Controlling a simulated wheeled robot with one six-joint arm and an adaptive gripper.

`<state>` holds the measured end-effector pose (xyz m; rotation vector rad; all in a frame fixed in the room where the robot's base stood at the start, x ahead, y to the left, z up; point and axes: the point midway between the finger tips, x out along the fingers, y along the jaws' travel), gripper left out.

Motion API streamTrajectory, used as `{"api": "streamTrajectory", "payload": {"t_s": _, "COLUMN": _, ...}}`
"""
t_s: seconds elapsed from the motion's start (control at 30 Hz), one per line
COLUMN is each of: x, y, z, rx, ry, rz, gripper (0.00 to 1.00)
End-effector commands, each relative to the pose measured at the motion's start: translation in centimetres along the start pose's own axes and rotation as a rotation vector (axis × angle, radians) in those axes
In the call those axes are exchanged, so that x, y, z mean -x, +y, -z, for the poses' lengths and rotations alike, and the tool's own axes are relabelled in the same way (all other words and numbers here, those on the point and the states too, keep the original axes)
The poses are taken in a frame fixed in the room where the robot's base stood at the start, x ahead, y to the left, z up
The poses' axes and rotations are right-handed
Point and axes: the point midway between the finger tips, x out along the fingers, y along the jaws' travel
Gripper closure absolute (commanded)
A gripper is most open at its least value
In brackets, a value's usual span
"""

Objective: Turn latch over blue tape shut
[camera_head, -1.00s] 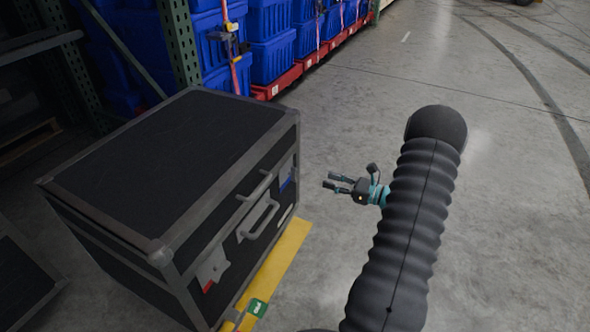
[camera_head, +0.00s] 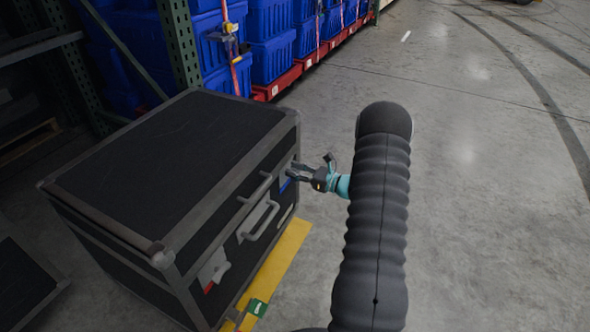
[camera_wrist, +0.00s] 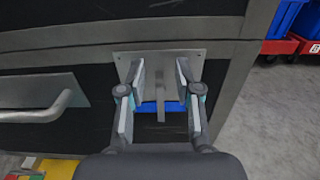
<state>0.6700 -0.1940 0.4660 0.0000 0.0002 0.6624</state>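A black case with grey metal edges (camera_head: 175,160) stands on the floor at the left. On its front, near the right corner, a grey latch plate with a narrow tab (camera_wrist: 160,72) shows in the wrist view, with blue tape (camera_wrist: 160,107) just below it. My gripper (camera_wrist: 160,75) is open, its two fingers on either side of the latch tab. In the head view my gripper (camera_head: 294,172) is at the case front by the blue tape (camera_head: 285,184). Whether the fingers touch the latch, I cannot tell.
A metal handle (camera_head: 258,219) sits left of this latch, and another latch plate with red tape (camera_head: 212,271) is farther left. Yellow floor tape (camera_head: 283,257) runs along the case. Blue totes (camera_head: 270,45) stand behind. The floor at right is clear.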

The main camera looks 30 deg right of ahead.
Motion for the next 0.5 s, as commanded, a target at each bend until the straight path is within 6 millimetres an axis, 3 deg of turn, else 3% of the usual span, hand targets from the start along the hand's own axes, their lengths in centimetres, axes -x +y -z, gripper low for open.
{"api": "streamTrajectory", "payload": {"t_s": 0.33, "x": -0.38, "y": 0.01, "z": 0.02, "rx": 0.000, "ry": 0.000, "rz": 0.000, "gripper": 0.67}}
{"api": "streamTrajectory", "payload": {"t_s": 0.47, "x": -0.37, "y": 0.01, "z": 0.01, "rx": 0.000, "ry": 0.000, "rz": 0.000, "gripper": 0.97}}
{"api": "streamTrajectory", "payload": {"t_s": 0.5, "x": -0.37, "y": 0.01, "z": 0.01, "rx": 0.000, "ry": 0.000, "rz": 0.000, "gripper": 1.00}}
